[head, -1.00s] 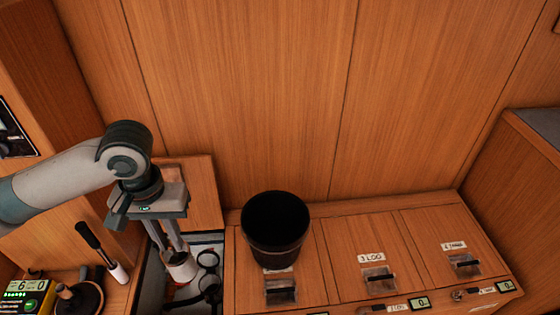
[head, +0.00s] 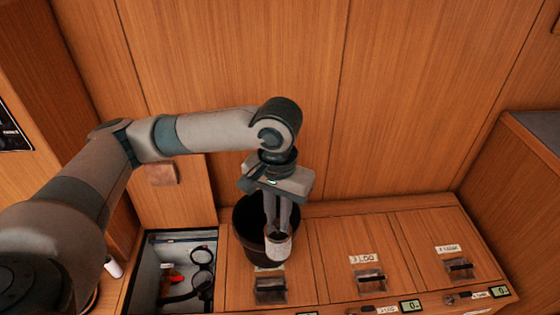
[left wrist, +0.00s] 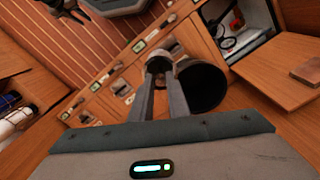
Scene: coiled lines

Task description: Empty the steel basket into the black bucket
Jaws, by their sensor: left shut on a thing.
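My left gripper (head: 279,230) points down and is shut on the small pale steel basket (head: 279,250). The basket hangs roughly upright, its contents too small to make out. The black bucket (head: 247,218) stands open on the wooden counter, partly hidden behind the gripper. In the head view the basket overlaps the bucket's front right rim. In the left wrist view the basket (left wrist: 160,50) is just left of the bucket's dark mouth (left wrist: 207,88); I cannot tell whether they touch. A dark claw-like shape at that view's top left may be my right gripper (left wrist: 64,9).
An open compartment (head: 150,270) left of the bucket holds black ring-shaped things and a red item. Labelled lids with dark handles (head: 370,277) line the counter to the right. A wooden wall (head: 400,100) rises close behind.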

